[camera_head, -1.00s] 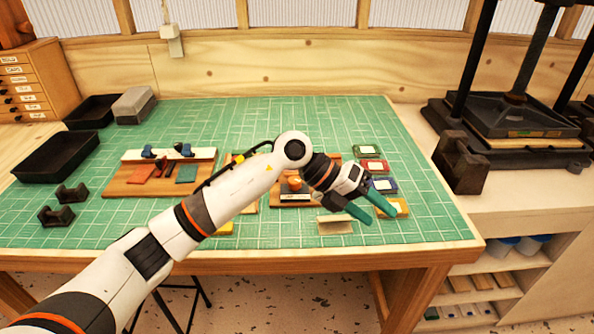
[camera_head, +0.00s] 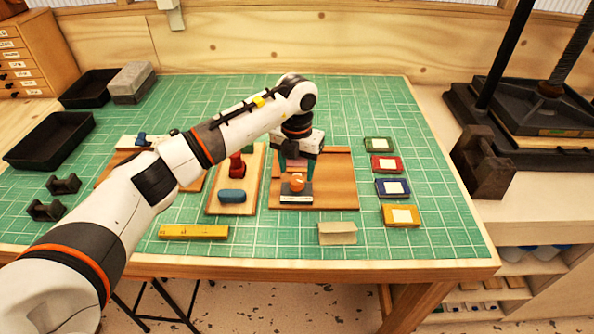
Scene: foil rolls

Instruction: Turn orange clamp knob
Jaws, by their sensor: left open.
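The orange clamp knob (camera_head: 298,183) sits on a small dark clamp with a pale front label, at the front left part of a wooden board (camera_head: 335,197). My left gripper (camera_head: 296,172) points down over this board, just behind the knob as seen from the head. Its green fingers are apart, one at each side, and partly hidden behind the clamp and under the wrist. I cannot tell whether the fingers touch the clamp. Nothing is seen held. My right gripper is not in view.
A second board (camera_head: 230,203) with red and blue pieces lies to the left. Ink pads (camera_head: 401,215) line the right side. A folded card (camera_head: 337,233) and a yellow bar (camera_head: 194,232) lie in front. Black trays (camera_head: 48,140) stand far left; a press stands at right.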

